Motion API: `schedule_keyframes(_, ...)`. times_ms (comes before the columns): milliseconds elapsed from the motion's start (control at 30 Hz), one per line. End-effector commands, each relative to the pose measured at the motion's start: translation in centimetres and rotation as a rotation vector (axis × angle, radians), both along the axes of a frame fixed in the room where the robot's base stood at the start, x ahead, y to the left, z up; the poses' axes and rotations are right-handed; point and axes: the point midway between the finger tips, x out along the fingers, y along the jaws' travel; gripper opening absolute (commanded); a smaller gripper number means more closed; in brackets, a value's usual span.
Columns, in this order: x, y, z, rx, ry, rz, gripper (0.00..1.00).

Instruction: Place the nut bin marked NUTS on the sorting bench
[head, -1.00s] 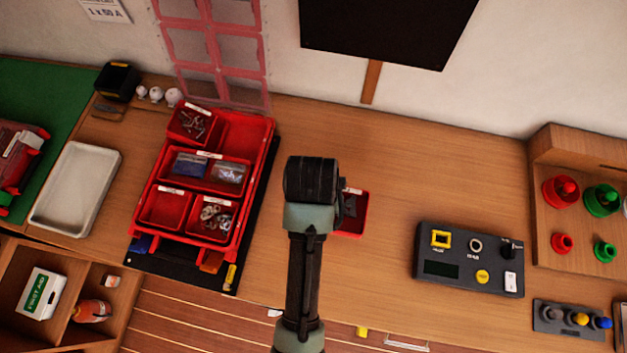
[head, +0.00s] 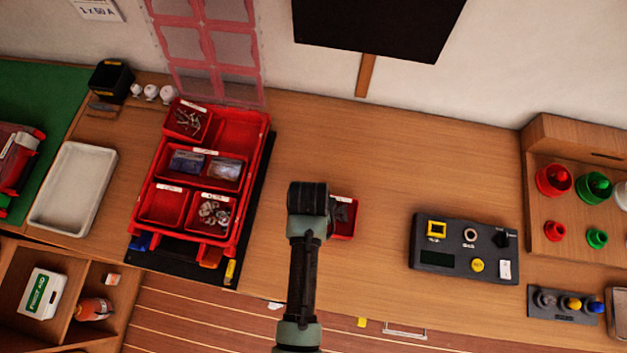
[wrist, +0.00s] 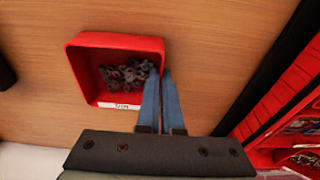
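A small red bin (head: 344,222) full of grey metal parts shows at the right of my gripper, partly hidden behind it. In the wrist view the bin (wrist: 90,85) is whole, with nut-like parts inside and a white label on its near rim, too small to read surely. My gripper's two blue fingers (wrist: 163,80) are close together at the bin's right wall, seemingly pinching it. In the head view my gripper (head: 322,212) is over the wooden bench (head: 390,140). I cannot tell whether the bin touches the bench.
A red tray (head: 240,130) with several small bins stands on a black mat to the left, its upper right part empty. A dark control box (head: 465,248) sits to the right, before a wooden rack with red and green pieces. The bench middle behind the bin is clear.

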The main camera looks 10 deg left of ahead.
Motion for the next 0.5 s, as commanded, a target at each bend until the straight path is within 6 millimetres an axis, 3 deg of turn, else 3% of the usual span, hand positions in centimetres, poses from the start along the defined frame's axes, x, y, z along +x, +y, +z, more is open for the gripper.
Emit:
schedule_keyframes(133, 0.02, 0.00, -0.39, 0.000, 0.000, 0.000, 0.00)
schedule_keyframes(300, 0.01, 0.00, -0.28, 0.000, 0.000, 0.000, 0.32)
schedule_keyframes(500, 0.00, 0.00, -0.27, 0.000, 0.000, 0.000, 0.33)
